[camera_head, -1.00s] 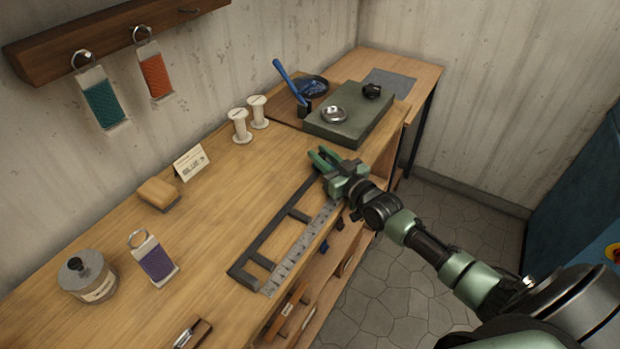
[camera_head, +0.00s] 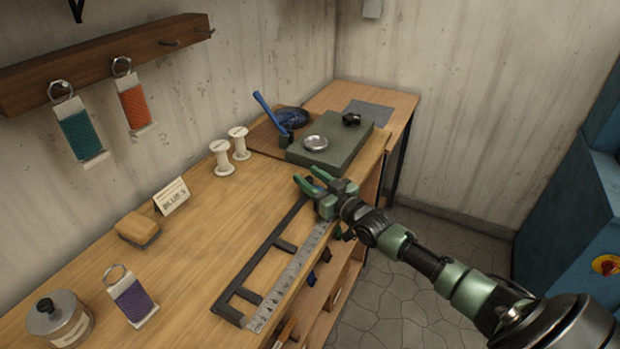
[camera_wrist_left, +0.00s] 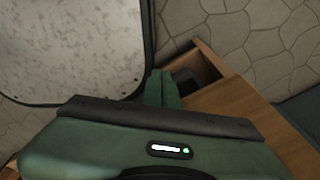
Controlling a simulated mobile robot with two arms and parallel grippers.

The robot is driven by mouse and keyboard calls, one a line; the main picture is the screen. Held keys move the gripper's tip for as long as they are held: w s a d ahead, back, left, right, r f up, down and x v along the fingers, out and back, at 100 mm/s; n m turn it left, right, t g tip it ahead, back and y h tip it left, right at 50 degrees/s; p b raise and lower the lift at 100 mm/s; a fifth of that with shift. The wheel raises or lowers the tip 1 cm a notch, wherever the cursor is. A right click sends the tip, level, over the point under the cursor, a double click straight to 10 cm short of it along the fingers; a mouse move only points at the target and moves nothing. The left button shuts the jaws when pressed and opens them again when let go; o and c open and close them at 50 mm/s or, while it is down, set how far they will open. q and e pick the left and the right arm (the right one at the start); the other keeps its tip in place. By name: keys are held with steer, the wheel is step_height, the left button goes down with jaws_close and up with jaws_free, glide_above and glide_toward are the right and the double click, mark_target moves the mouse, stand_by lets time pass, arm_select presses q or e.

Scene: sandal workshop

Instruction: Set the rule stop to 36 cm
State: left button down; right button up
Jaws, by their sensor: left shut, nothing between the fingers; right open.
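The steel rule (camera_head: 290,281) lies along the bench's front edge, beside a dark frame (camera_head: 253,258) with short crossbars. I cannot tell which part is the stop, and the rule's numbers are too small to read. My right gripper (camera_head: 309,179) is open over the far end of the frame and rule, and it hides that end. I cannot tell whether it touches them. My left gripper (camera_wrist_left: 160,88) shows only in the left wrist view, shut and empty, above the floor near a wooden edge.
Behind the right gripper is a green slab (camera_head: 340,148) with a metal dish (camera_head: 316,143). The middle bench top is clear.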

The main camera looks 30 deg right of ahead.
steer(key=s, duration=0.4)
steer(key=s+d, duration=0.1)
steer(key=s, duration=0.1)
steer(key=shift+s+f, duration=0.1)
steer(key=shift+s, duration=0.05)
steer(key=shift+s+d, duration=0.1)
steer(key=shift+s, duration=0.55)
steer(key=shift+s, duration=0.1)
